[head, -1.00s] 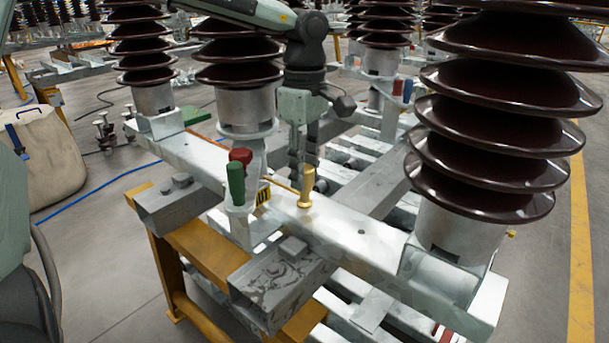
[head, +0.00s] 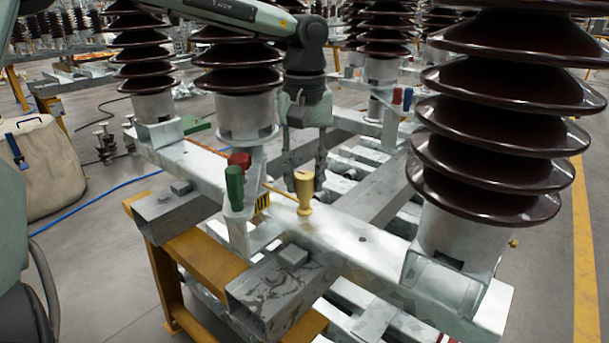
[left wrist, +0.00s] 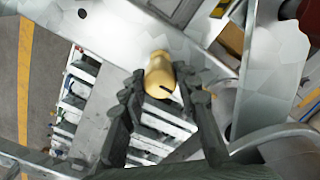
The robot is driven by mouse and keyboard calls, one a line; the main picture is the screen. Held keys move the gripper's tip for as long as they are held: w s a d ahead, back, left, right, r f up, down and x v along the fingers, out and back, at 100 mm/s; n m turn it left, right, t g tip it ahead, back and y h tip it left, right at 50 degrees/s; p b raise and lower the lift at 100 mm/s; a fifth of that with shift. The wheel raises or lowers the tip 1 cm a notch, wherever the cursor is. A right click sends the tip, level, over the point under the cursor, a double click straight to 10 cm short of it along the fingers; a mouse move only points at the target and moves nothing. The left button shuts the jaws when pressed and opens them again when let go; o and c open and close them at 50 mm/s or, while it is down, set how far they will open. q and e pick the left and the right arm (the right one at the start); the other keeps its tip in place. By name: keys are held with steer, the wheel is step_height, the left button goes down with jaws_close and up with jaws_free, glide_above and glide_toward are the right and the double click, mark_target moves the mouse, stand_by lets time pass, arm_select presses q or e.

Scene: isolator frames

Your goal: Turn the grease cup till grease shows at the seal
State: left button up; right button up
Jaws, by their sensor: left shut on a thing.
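The grease cup (head: 304,188) is a small pale brass-coloured cup standing upright on the grey steel beam (head: 345,236). In the left wrist view the cup (left wrist: 160,72) lies between my fingertips, with a short dark mark on it. My left gripper (head: 306,180) reaches down from above and behind the cup, a finger to each side; it also shows in the left wrist view (left wrist: 160,84). It is shut on the cup. No grease can be made out at the cup's foot, which is small in view. My right gripper is not in view.
A green handle (head: 234,188) and a red handle (head: 240,160) stand just left of the cup. Brown ribbed insulators rise close by, a large one (head: 490,150) at right and another (head: 238,80) behind. A yellow trestle (head: 190,255) supports the frame.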

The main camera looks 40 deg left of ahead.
mark_target(305, 174)
arm_select(q)
steer(key=m, duration=0.3)
steer(key=shift+m, duration=0.5)
steer(key=o, duration=1.2)
steer(key=shift+c, duration=0.2)
step_height(305, 174, up, 12)
